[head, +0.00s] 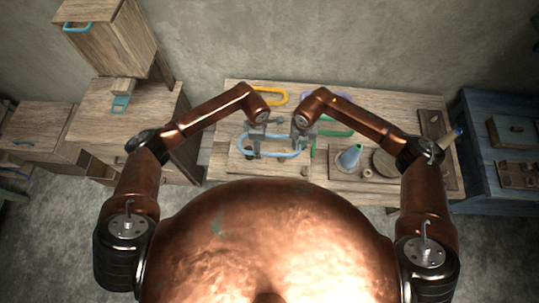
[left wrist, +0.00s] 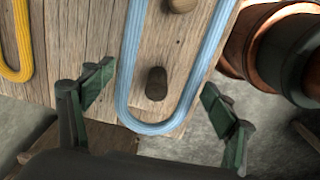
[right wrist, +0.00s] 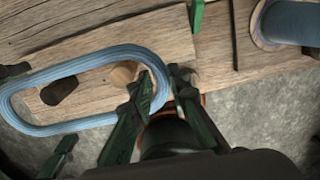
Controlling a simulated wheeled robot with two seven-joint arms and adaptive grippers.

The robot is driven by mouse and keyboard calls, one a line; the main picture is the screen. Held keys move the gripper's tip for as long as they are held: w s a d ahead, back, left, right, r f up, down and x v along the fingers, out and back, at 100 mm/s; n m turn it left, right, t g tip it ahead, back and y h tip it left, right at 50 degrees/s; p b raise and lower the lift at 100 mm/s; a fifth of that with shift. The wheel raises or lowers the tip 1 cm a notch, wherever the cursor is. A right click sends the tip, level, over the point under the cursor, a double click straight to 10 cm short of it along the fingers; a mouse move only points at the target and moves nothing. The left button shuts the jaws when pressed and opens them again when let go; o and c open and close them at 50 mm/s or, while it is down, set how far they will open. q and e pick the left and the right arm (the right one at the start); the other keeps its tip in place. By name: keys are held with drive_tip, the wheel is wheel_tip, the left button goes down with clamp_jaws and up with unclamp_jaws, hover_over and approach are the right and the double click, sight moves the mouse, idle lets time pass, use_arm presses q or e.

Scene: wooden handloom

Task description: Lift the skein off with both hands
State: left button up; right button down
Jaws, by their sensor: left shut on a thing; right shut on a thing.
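The light blue skein (head: 280,154) is a long loop over the wooden board on the bench. My right gripper (head: 302,132) is shut on the skein's right end, shown in the right wrist view (right wrist: 80,63). A dark peg (right wrist: 60,90) and a lighter wooden peg (right wrist: 123,73) stand inside the loop. I cannot tell how high the skein sits on them.
A yellow loop (head: 270,91) lies at the back of the bench, with a purple loop (head: 316,95) and a green loop (head: 337,131) to the right. A teal cone (head: 349,156) and a dark disc (head: 386,162) stand further right. A blue cabinet (head: 478,130) stands beside the bench.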

drive_tip(key=shift+d+r+p, duration=0.1)
drive_tip(key=shift+r+p, duration=0.25)
drive_tip(key=shift+r, duration=0.3)
drive_tip(key=shift+f, duration=0.15)
idle(0.5)
drive_tip(key=shift+d, duration=0.1)
